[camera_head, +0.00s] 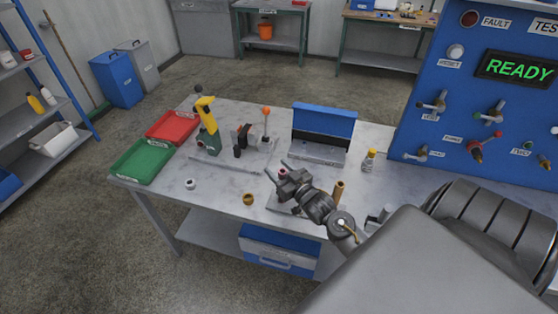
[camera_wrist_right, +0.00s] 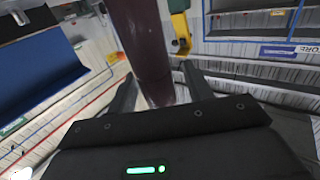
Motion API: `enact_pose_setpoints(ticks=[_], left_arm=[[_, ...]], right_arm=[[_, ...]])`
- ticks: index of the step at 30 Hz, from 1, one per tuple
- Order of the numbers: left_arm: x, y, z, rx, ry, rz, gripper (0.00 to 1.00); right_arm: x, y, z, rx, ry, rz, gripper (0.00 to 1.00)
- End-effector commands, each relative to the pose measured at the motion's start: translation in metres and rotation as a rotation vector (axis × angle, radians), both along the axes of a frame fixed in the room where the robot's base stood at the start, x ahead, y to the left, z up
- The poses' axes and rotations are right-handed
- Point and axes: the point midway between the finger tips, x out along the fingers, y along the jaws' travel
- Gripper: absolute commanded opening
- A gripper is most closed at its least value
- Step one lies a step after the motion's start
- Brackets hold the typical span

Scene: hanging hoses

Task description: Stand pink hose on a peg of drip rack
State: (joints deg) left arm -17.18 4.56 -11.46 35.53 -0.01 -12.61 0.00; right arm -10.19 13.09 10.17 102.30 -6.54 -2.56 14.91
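My right gripper (camera_head: 277,171) is over the front middle of the workbench, with its fingers spread. A small pink round end, seemingly of the pink hose (camera_head: 283,173), shows at the fingers in the head view; the rest is hidden behind my gripper. In the right wrist view a dark maroon tube (camera_wrist_right: 142,45) runs between the fingers of my right gripper (camera_wrist_right: 158,88), with narrow gaps beside it. A flat grey plate (camera_head: 279,206), perhaps the drip rack, lies partly hidden under my gripper. A copper-brown tube (camera_head: 338,190) stands upright beside my wrist. My left gripper is out of view.
Green (camera_head: 142,162) and red (camera_head: 174,127) trays lie at the bench's left. A yellow-green tool (camera_head: 207,128) and a blue-backed box (camera_head: 323,122) stand behind. A brass ring (camera_head: 248,199), a white ring (camera_head: 190,184) and a small bottle (camera_head: 369,160) are nearby. A blue panel rises right.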

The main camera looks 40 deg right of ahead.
Motion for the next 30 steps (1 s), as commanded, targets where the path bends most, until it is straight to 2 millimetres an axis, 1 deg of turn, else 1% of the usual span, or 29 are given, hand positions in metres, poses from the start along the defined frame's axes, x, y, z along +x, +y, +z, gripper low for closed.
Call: enact_pose_setpoints(ticks=[8,11,14,21,24,27,30], left_arm=[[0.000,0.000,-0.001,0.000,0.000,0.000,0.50],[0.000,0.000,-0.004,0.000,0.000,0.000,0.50],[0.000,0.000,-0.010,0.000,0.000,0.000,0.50],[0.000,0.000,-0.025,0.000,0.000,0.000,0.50],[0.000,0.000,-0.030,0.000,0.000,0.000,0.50],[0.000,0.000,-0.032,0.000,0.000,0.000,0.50],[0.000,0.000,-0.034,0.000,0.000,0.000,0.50]], right_arm=[[-0.001,0.000,-0.001,0.000,0.001,0.000,0.52],[-0.008,0.000,-0.002,-0.001,0.002,0.000,0.52],[-0.023,0.001,-0.004,-0.001,0.002,0.000,0.52],[-0.071,0.002,-0.005,-0.001,0.003,0.000,0.52],[-0.088,0.002,-0.003,-0.001,0.002,0.001,0.52],[-0.099,0.002,-0.002,0.000,0.001,0.000,0.52],[-0.106,0.002,-0.001,0.000,0.000,0.000,0.52]])
